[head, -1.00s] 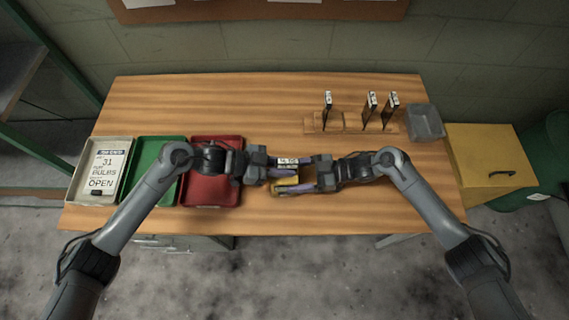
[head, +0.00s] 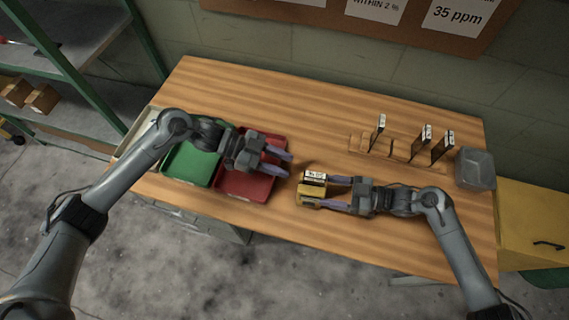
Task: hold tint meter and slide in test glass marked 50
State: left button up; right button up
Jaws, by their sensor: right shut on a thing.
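The tint meter (head: 309,202) is a small yellow block with a white-and-black display on top, near the middle of the table. My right gripper (head: 326,191) is shut on it from the right, one finger on each side. My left gripper (head: 290,163) is open and empty above the red tray, to the left of the meter and apart from it. Three dark upright test glasses with white tags, a left one (head: 378,135), a middle one (head: 419,145) and a right one (head: 440,150), stand in a wooden rack (head: 402,152) at the back right. Their markings are too small to read.
A red tray (head: 240,190) and a green tray (head: 187,168) lie on the left, with a pale tray partly behind my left arm. A grey bin (head: 475,168) stands right of the rack. Bare tabletop lies between meter and rack.

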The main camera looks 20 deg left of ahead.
jog(key=o, duration=0.9)
